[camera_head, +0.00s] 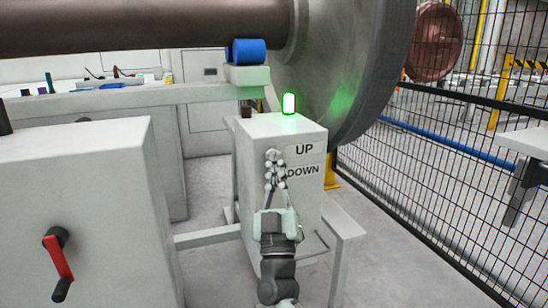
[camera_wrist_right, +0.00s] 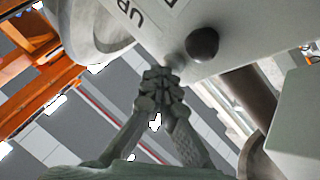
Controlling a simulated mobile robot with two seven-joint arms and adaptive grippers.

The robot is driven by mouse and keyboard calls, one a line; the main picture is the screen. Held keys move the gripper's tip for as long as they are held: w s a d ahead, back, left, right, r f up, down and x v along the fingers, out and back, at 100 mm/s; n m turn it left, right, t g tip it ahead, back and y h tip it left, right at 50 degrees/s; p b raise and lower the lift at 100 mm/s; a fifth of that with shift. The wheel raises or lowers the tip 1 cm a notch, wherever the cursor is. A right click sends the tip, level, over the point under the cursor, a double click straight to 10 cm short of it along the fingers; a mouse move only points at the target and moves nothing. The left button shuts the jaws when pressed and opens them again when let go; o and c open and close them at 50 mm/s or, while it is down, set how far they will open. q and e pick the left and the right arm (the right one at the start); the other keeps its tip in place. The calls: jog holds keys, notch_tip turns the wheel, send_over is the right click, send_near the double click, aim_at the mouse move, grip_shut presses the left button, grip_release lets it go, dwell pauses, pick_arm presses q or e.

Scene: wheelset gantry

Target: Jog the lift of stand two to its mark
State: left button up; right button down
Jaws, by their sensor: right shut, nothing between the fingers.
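A pale control box (camera_head: 265,150) stands in the middle of the head view, with UP and DOWN labels (camera_head: 303,160) on its front and a lit green lamp (camera_head: 289,104) on top. My right gripper (camera_head: 275,160) is shut and empty in front of the box, left of the labels. In the right wrist view the closed fingertips (camera_wrist_right: 160,82) are close to a light grey round button (camera_wrist_right: 175,62); I cannot tell whether they touch. A dark round button (camera_wrist_right: 202,43) is beside it, clear of the fingers. The gripper hides the buttons in the head view. My left gripper is out of view.
A large wheel (camera_head: 350,60) and its axle (camera_head: 140,24) lie behind and above the box, near a blue roller (camera_head: 248,52). A cabinet with a red-handled crank (camera_head: 60,262) stands at left. A mesh fence (camera_head: 430,150) closes the right side.

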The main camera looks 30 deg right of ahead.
jog(key=shift+s+a+p, duration=0.25)
jog(key=shift+s+p, duration=0.2)
jog(key=shift+s, duration=0.45)
jog(key=shift+s+a+p, duration=0.2)
jog(key=shift+s+p, duration=0.1)
jog(key=shift+s, duration=0.5)
jog(key=shift+s+a+p, duration=0.2)
jog(key=shift+s+p, duration=0.1)
jog(key=shift+s, duration=0.55)
jog(key=shift+s+a+p, duration=0.2)
jog(key=shift+s+p, duration=0.1)
jog(key=shift+s, duration=0.5)
